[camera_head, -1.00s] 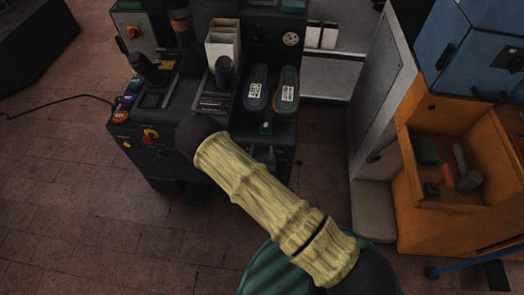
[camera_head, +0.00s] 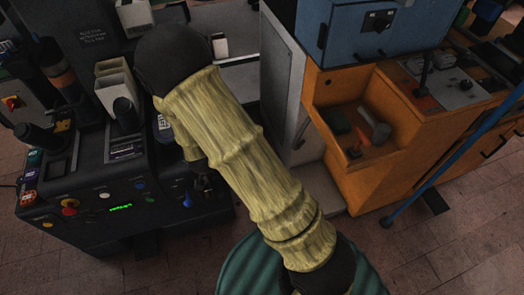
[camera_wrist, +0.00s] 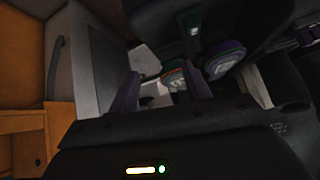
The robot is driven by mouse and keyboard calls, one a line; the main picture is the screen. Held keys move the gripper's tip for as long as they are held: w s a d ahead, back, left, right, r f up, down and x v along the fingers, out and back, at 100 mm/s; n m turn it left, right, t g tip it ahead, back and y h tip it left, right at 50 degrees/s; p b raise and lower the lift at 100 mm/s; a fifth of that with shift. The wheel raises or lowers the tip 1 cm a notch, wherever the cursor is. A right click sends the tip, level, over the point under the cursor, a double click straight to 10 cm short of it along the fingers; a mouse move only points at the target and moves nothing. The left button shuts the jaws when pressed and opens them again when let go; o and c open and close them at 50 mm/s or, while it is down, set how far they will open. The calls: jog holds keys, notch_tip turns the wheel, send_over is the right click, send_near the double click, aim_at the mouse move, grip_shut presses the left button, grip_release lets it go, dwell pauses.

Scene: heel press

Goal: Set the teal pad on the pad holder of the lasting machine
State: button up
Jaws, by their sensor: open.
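The black lasting machine (camera_head: 120,200) stands at the left of the head view. In the wrist view, two labelled shoe-shaped pieces show ahead of my gripper (camera_wrist: 163,88). One has an orange and teal rim (camera_wrist: 173,77); the other has a teal and purple rim (camera_wrist: 224,62). My gripper is open, with two dark purplish fingers apart and nothing seen gripped between them. In the head view my sleeved arm hides most of these pieces and the gripper. I cannot tell which thing is the teal pad, or make out the pad holder.
An orange cabinet (camera_head: 440,140) stands at the right. A blue box (camera_head: 345,30) sits above. A grey panel (camera_head: 283,85) stands between machine and cabinet. A blue bar (camera_head: 450,165) slants at the right.

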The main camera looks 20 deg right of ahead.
jog(key=s+d+r+n+g, duration=0.2)
jog(key=s+d+r+g, duration=0.3)
jog(key=s+d+r, duration=0.8)
jog(key=s+r, duration=0.1)
jog(key=s, duration=0.2)
jog(key=shift+s+r+n+g+y, duration=0.3)
jog(key=shift+s+r, duration=0.1)
jog(key=shift+o, duration=0.6)
jog(key=shift+w, duration=0.1)
jog(key=c, duration=0.4)
jog(key=shift+a, duration=0.2)
